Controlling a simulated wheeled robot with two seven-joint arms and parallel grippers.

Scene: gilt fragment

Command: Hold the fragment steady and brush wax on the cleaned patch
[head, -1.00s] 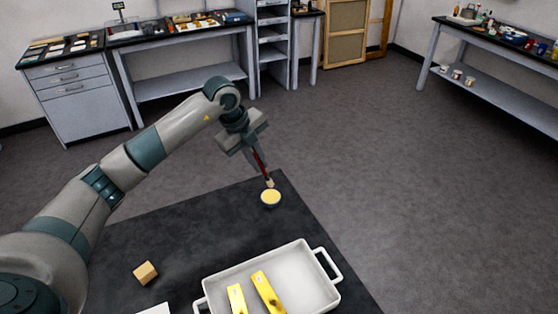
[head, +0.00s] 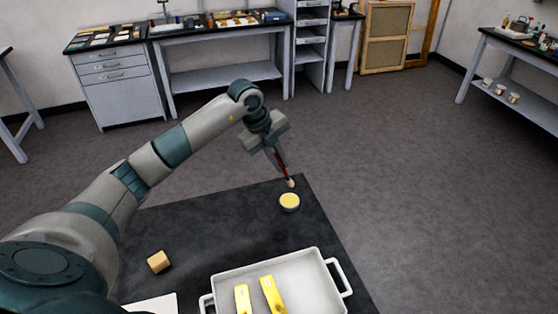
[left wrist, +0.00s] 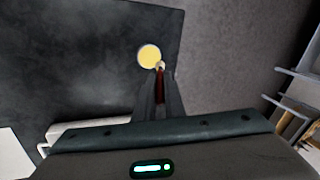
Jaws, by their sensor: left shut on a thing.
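My left gripper (head: 276,155) is shut on a brush (head: 283,171) with a dark red handle and pale bristles, pointing down. The bristle tip is just beyond a small round tin of pale yellow wax (head: 289,202). In the left wrist view the brush (left wrist: 160,86) overlaps the edge of the wax tin (left wrist: 149,56); I cannot tell whether they touch. Two gilt pieces, a left one (head: 242,298) and a right one (head: 272,293), lie in a white tray (head: 318,262). The cleaned patch cannot be made out. My right gripper is not in view.
A small tan block (head: 159,262) and a white sheet (head: 155,303) lie on the dark table (head: 215,235). The table between block and tin is clear. Workbenches with supplies stand far off along the walls.

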